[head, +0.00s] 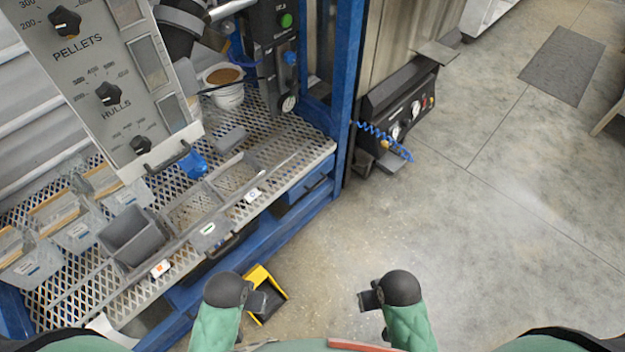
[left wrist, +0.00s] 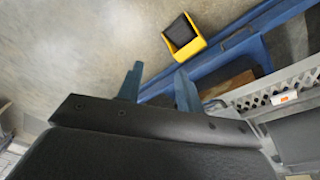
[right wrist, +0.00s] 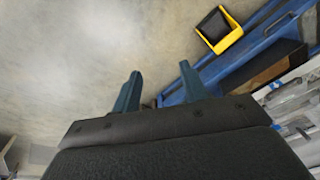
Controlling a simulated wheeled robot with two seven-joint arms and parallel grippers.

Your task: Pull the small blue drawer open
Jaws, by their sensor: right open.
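The small blue drawer (head: 303,190) sits under the right part of the mesh shelf in the blue frame. Its front looks flush with the frame, and it has a dark handle. My left gripper (left wrist: 156,82) shows in its wrist view with two blue-grey fingers apart and nothing between them. My right gripper (right wrist: 158,85) shows in its wrist view, also open and empty. In the head view both my forearms are at the bottom edge, well short of the drawer.
A wider dark drawer (head: 232,243) with a black handle is left of the blue one. A yellow bin (head: 281,289) lies on the floor by the frame. The mesh shelf (head: 300,140) holds grey bins, scoops and a white bucket (head: 228,97). Open floor lies to the right.

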